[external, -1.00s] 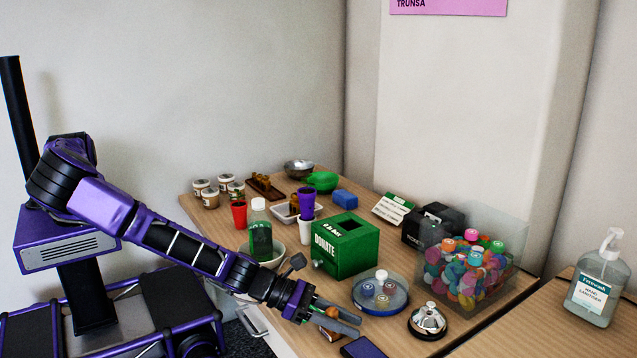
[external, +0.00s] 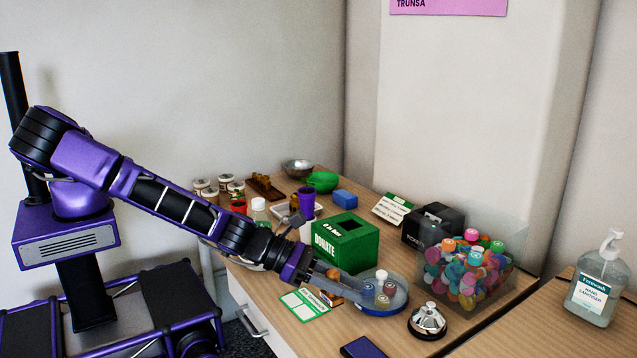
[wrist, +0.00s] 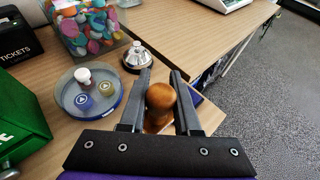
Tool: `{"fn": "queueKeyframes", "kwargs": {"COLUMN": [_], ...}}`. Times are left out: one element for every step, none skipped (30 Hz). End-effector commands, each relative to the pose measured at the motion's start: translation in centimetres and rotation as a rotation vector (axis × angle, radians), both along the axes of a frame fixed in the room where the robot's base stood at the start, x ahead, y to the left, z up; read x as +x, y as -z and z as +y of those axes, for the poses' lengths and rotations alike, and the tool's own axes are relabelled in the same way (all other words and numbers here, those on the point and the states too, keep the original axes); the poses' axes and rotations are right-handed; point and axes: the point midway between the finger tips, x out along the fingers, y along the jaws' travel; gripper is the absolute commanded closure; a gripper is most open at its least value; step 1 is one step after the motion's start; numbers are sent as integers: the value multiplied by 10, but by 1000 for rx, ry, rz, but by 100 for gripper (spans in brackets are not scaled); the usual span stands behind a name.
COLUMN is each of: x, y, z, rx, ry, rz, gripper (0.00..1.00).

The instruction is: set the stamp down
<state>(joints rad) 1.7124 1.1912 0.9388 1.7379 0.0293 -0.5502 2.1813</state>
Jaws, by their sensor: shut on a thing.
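The stamp has a rounded brown wooden handle (wrist: 160,98) that shows between my fingers in the wrist view. In the external view only a small orange-brown part of the stamp (external: 334,299) shows below my fingers. My gripper (external: 350,286) is shut on the handle, left of the round blue-rimmed dish. In the wrist view my gripper (wrist: 160,92) has one finger on each side of the handle. The stamp's base is mostly hidden, and I cannot tell whether it touches the table. A green-bordered white card (external: 305,304) lies on the table just left of the stamp.
The round dish (external: 399,302) holds several small pieces. The green donation box (external: 346,245) stands behind my gripper, and a silver bell (external: 428,321) stands right of the dish. A dark blue pad (external: 362,347) lies at the front edge.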

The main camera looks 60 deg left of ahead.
Motion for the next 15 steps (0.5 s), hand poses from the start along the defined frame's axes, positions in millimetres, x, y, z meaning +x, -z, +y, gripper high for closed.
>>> {"fn": "queueKeyframes", "kwargs": {"x": [0, 0, 0, 0, 0, 0, 0, 0, 0, -1, -1, -1, -1, -1, -1], "y": [-7, -9, -11, -12, -13, -14, -16, -18, -22, -27, -32, -42, -50, -56, -65], "z": [0, 0, 0, 0, 0, 0, 0, 0, 0, -1, -1, -1, -1, -1, -1], "rx": [-2, 0, 0, 0, 1, 1, 0, -1, -2, -2, -4, -5, -6, -6, -6], "ry": [1, 1, 1, 1, 0, 0, 0, 1, 1, 0, 0, 0, 0, 2, 0], "rz": [0, 0, 0, 0, 1, 1, 0, 1, 0, 1, 1, 1, 0, 0, 0], "gripper": [100, 100, 100, 100, 100, 100, 100, 100, 100, 100, 100, 100, 100, 100, 100]}}
